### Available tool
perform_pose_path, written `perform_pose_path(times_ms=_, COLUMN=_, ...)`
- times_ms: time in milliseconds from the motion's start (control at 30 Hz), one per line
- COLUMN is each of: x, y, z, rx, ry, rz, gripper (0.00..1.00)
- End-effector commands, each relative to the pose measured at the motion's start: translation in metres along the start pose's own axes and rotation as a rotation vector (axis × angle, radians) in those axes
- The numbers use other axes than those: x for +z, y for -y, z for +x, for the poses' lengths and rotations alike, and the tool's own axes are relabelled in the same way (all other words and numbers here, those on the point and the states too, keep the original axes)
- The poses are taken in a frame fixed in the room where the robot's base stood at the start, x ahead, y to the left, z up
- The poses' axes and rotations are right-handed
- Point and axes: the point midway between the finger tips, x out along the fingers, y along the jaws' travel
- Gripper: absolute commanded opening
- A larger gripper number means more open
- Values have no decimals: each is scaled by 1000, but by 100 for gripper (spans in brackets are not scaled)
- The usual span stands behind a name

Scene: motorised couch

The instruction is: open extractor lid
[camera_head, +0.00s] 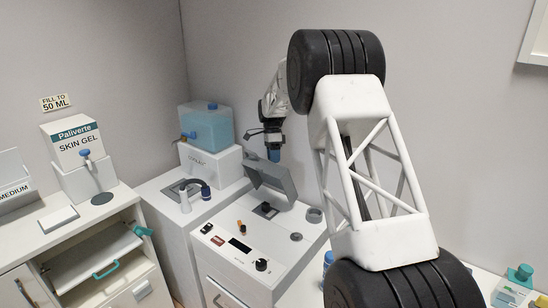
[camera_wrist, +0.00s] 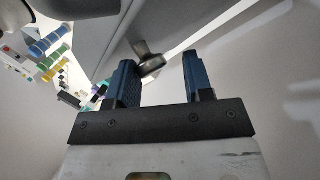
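The extractor (camera_head: 245,245) is a white box-shaped machine at the centre of the head view. Its grey lid (camera_head: 270,178) stands raised and tilted at the back, with the dark opening (camera_head: 265,209) exposed below it. My gripper (camera_head: 274,155) is just above the lid's upper edge, pointing down. In the wrist view my gripper (camera_wrist: 162,80) has its two blue fingers apart with a gap between them. A dark rounded knob (camera_wrist: 148,58) shows beside the left fingertip, close to it; I cannot tell whether they touch. A grey panel (camera_wrist: 100,35) fills the upper left.
A blue liquid tank (camera_head: 208,128) on a white unit stands behind left of the extractor. A green-capped bottle (camera_head: 515,285) stands at lower right.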

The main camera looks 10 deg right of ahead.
Motion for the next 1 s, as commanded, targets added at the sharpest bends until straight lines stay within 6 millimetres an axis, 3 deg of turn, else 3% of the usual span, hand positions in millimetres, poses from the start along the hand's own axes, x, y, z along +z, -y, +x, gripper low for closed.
perform_pose_path(times_ms=33, x=0, y=2, z=11, rx=14, ry=0, rz=-1, gripper=48)
perform_pose_path(times_ms=100, x=-1, y=2, z=11, rx=15, ry=-1, rz=0, gripper=56)
perform_pose_path(times_ms=567, x=-2, y=-1, z=0, rx=9, ry=-1, rz=0, gripper=56)
perform_pose_path(times_ms=1000, x=-2, y=0, z=-46, rx=9, ry=-1, rz=0, gripper=56)
